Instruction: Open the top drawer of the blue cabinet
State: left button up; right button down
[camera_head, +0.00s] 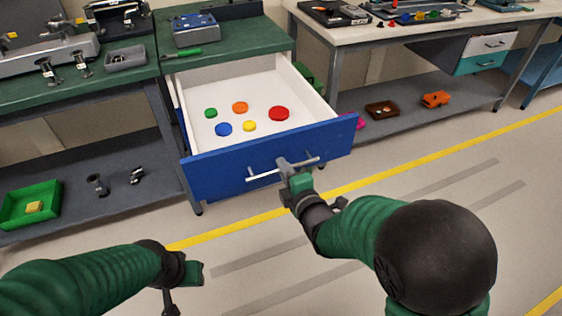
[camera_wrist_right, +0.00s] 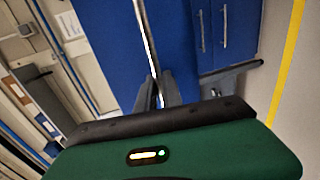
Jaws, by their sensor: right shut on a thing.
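The blue drawer front (camera_head: 222,176) stands well out from the cabinet under the green-topped bench, with its white inside (camera_head: 190,93) in view. Several coloured discs lie in the drawer, among them a red disc (camera_head: 279,114) and a blue disc (camera_head: 224,129). My right gripper (camera_head: 284,166) is at the silver bar handle (camera_head: 262,175), shut on it near its middle. In the right wrist view the handle (camera_wrist_right: 145,35) runs down between the fingers (camera_wrist_right: 158,92). My left gripper (camera_head: 184,290) is low at the left, away from the drawer; its fingers are unclear.
The green bench top (camera_head: 240,40) holds a blue-grey box (camera_head: 195,30) and a green-handled tool (camera_head: 182,53). A green bin (camera_head: 30,205) sits on the lower left shelf. Another bench (camera_head: 400,32) stands at the right. The floor before the drawer is clear, with a yellow line (camera_head: 450,145).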

jog(key=shift+s+f, duration=0.25)
jog(key=shift+s, duration=0.45)
jog(key=c, duration=1.5)
grip_release()
jog(key=shift+w+a, duration=0.1)
jog(key=shift+w, duration=0.05)
jog(key=shift+r, duration=0.1)
jog(key=b+v, duration=0.7)
jog(key=b, duration=0.5)
